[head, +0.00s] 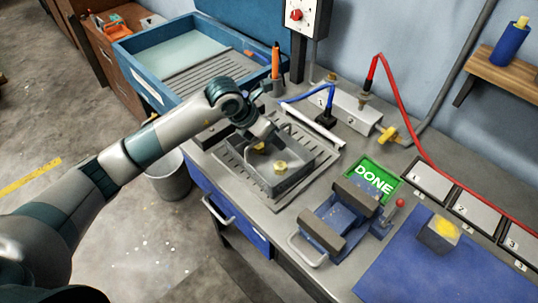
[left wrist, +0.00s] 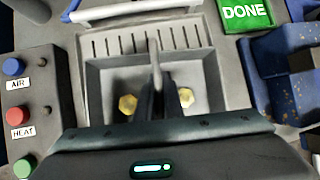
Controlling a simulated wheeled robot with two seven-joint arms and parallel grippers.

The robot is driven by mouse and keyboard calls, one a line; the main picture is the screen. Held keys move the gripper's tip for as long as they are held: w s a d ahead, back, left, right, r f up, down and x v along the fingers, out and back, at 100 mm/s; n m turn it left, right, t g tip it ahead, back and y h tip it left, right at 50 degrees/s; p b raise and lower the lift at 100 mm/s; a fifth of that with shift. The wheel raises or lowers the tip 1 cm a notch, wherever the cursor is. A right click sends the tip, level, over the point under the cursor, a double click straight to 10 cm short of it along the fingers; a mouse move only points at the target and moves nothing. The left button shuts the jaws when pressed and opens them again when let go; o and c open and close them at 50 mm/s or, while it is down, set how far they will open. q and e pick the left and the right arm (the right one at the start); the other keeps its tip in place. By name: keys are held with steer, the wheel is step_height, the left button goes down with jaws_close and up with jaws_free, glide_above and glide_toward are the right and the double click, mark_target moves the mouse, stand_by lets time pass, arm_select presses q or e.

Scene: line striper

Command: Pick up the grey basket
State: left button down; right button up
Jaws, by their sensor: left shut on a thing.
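The grey basket (head: 296,179) sits on a slotted grey drain plate on the bench in the head view. Two brass-yellow nut-like pieces (head: 281,168) lie in it, one on each side of its middle. My left gripper (head: 271,138) reaches down over the basket from the left. In the left wrist view the basket (left wrist: 212,84) lies right under the gripper (left wrist: 157,88), whose dark fingers are shut on the thin upright grey handle (left wrist: 154,52) at its middle. The fingertips and the basket's near side are partly hidden. My right gripper is not in view.
A blue vise (head: 335,222) and a green DONE plate (head: 374,180) stand right of the basket. A blue-rimmed sink (head: 140,75) is behind left. AIR and HEAT buttons (left wrist: 17,116) sit left in the wrist view. Blue and red cables (head: 400,110) cross the back.

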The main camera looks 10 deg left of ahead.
stand_by(0.4)
arm_select(q)
steer(key=shift+w+r+b, duration=0.1)
steer(key=shift+r+b, duration=0.35)
steer(key=shift+r, duration=0.35)
step_height(320, 180, up, 7)
steer(key=b, duration=0.2)
steer(key=shift+b, duration=0.35)
steer(key=shift+r, duration=0.75)
